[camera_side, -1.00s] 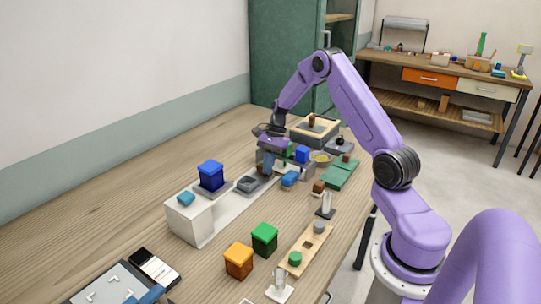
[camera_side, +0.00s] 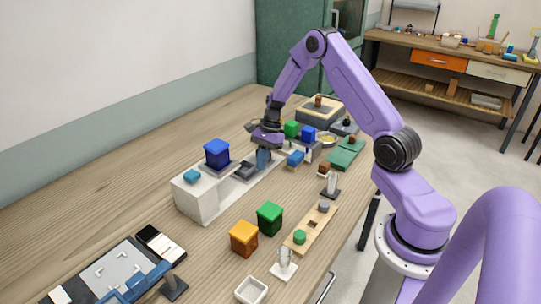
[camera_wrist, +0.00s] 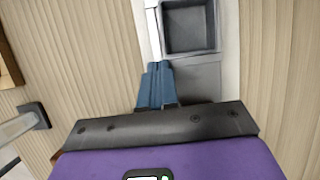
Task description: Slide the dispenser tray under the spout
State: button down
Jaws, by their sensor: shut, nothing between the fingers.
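The dispenser is a long pale block (camera_side: 200,203) with a blue lidded box (camera_side: 216,153) on a dark base on top. The spout cannot be made out. The small dark grey tray (camera_side: 244,170) sits on the block's top just right of the box's base. In the wrist view the tray (camera_wrist: 190,27) shows a square empty recess. My gripper (camera_side: 263,162) is shut and empty, pointing down at the tray's far right end, away from the blue box. Its blue fingers (camera_wrist: 158,75) are close together near the tray's edge; contact cannot be told.
Orange (camera_side: 243,238) and green (camera_side: 269,217) boxes stand in front. A plank with pegs (camera_side: 312,224) lies right.

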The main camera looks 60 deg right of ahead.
aim_at(248, 181)
jog(key=a, duration=0.6)
jog(key=shift+a, duration=0.2)
jog(key=v, duration=1)
jog(key=w+d+r, duration=0.2)
jog(key=w+d, duration=0.2)
jog(key=d, duration=0.9)
jog(key=x, duration=1)
jog(key=shift+s+a+r, duration=0.1)
jog(key=shift+s+a, duration=0.15)
jog(key=shift+a+r, duration=0.2)
jog(key=shift+a, duration=1.7)
